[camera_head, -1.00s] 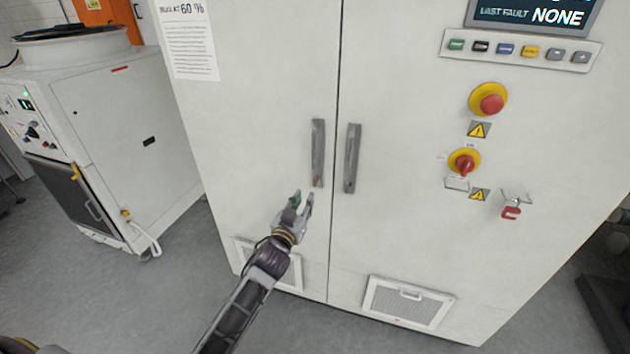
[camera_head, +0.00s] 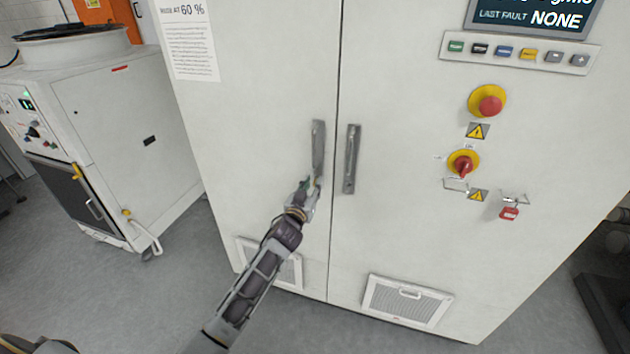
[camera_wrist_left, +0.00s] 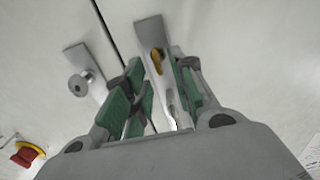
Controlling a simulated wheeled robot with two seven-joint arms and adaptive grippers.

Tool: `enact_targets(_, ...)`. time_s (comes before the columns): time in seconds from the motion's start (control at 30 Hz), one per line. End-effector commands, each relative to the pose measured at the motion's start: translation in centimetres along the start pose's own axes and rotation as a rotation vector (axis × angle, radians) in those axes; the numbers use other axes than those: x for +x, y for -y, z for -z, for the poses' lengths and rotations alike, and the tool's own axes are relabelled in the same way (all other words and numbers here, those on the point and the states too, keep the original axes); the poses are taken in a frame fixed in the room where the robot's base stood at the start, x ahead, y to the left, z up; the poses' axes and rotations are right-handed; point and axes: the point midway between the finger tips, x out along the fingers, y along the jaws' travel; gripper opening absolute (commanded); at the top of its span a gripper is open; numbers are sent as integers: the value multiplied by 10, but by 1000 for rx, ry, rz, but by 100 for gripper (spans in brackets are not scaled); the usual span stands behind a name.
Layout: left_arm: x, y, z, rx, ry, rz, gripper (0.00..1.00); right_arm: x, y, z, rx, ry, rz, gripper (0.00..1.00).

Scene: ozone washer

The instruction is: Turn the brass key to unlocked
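The brass key (camera_wrist_left: 157,62) sits in the lock at the end of the left door's grey handle (camera_head: 318,140), whose plate shows in the left wrist view (camera_wrist_left: 149,30). My left gripper (camera_head: 312,182) is at the lower end of this handle. In the left wrist view its green-padded fingers (camera_wrist_left: 156,68) are apart, one on each side of the key, with a gap between them. I cannot tell whether either finger touches the key. In the head view the gripper largely covers the key. My right gripper is out of view.
The right door's handle (camera_head: 352,155) stands close beside, with a silver lock (camera_wrist_left: 80,84). A red emergency button (camera_head: 490,105), a red-yellow rotary switch (camera_head: 462,163) and a red padlock (camera_head: 509,213) are farther right. A white machine (camera_head: 120,140) stands left.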

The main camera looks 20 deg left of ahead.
Motion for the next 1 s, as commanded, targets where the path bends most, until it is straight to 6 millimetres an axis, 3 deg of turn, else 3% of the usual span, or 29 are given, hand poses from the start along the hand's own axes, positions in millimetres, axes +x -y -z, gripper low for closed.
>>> enact_targets(0.4, 29, 0, 0, 0, 0, 1, 26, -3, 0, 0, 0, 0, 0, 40)
enact_targets(0.83, 33, 0, 0, 0, 0, 0, 26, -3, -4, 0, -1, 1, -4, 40)
enact_targets(1.0, 33, 0, 0, 0, 0, 1, 5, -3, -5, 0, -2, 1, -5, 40)
